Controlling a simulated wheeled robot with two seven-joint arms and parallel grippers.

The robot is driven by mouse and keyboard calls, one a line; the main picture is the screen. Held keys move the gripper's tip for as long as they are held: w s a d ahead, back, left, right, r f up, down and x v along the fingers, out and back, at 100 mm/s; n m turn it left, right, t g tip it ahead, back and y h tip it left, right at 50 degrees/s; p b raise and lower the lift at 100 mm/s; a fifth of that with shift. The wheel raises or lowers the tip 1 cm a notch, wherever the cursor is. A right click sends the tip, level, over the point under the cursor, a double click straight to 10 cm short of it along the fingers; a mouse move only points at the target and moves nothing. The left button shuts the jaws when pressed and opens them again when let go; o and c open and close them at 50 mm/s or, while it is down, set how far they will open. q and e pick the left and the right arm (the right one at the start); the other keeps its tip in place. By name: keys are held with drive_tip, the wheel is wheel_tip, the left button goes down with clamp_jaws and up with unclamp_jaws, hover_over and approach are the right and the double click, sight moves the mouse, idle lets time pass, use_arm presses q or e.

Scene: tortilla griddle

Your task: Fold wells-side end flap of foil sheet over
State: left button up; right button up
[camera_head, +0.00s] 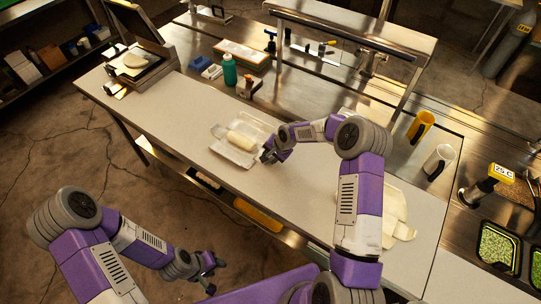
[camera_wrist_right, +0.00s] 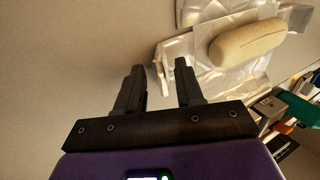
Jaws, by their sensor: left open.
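The foil sheet (camera_head: 226,153) lies on the pale counter in the head view. A pale rolled tortilla (camera_head: 242,140) rests on it. In the right wrist view the foil (camera_wrist_right: 213,82) is crinkled, with raised edges beside the roll (camera_wrist_right: 248,43). My right gripper (camera_head: 266,157) is by the foil's right, near end. I cannot tell whether a finger touches the foil. My left gripper (camera_head: 208,269) is open and empty, low in front of the counter, away from the foil.
A green bottle (camera_head: 229,70) and a tray (camera_head: 243,55) stand behind the foil. A press (camera_head: 134,62) is at the far left. Filled wells (camera_head: 497,247) are far right.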

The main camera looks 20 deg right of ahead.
drive_tip(key=shift+w, duration=0.1)
drive_tip(key=shift+c, duration=0.6)
clamp_jaws()
drive_tip(key=shift+w+a+r+g+h+b, duration=0.4)
drive_tip(key=shift+r+g+h, duration=0.15)
drive_tip(key=shift+g+h, duration=0.2)
drive_tip(key=shift+w+a+r+g+h, duration=0.2)
drive_tip(key=shift+w+r+g+h, duration=0.15)
drive_tip(key=shift+g, duration=0.25)
drive_tip(key=shift+w+a+r+g+h, duration=0.1)
drive_tip(key=shift+a+r+g+h, duration=0.1)
drive_tip(key=shift+g+h, duration=0.3)
drive_tip(key=shift+w+a+r+g+h+b, duration=0.2)
drive_tip(key=shift+w+r+g+h+b, duration=0.15)
drive_tip(key=shift+g, duration=0.3)
drive_tip(key=shift+w+a+g, duration=0.1)
drive_tip(key=shift+g, duration=0.2)
